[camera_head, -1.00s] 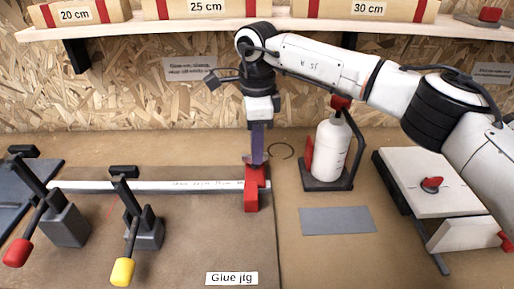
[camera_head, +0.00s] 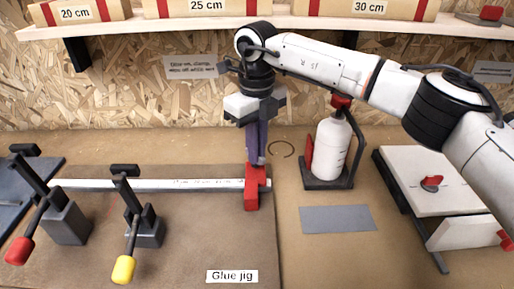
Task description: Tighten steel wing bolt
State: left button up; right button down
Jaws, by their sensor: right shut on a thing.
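The red stop block (camera_head: 252,197) stands at the right end of the white strip (camera_head: 170,185) on the glue jig board (camera_head: 195,235). My right gripper (camera_head: 256,157) points straight down onto the top of this block. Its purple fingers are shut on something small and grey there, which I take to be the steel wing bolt. The fingers hide most of it. My left gripper does not show.
Two toggle clamps stand at left, one with a red handle (camera_head: 19,251), one with a yellow handle (camera_head: 123,269). A white bottle (camera_head: 332,150) in a dark holder, a grey sheet (camera_head: 337,219) and a white panel (camera_head: 428,180) lie right. A shelf (camera_head: 275,24) hangs above.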

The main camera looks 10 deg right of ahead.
jog(key=m, duration=0.4)
jog(key=shift+r, duration=0.2)
jog(key=shift+w+a+m, duration=0.1)
jog(key=shift+a+m, duration=0.05)
jog(key=shift+m, duration=1.65)
jog(key=shift+r, duration=0.1)
jog(key=c, duration=1.9)
grip_release()
jog(key=shift+o, duration=0.2)
jog(key=shift+f, duration=0.2)
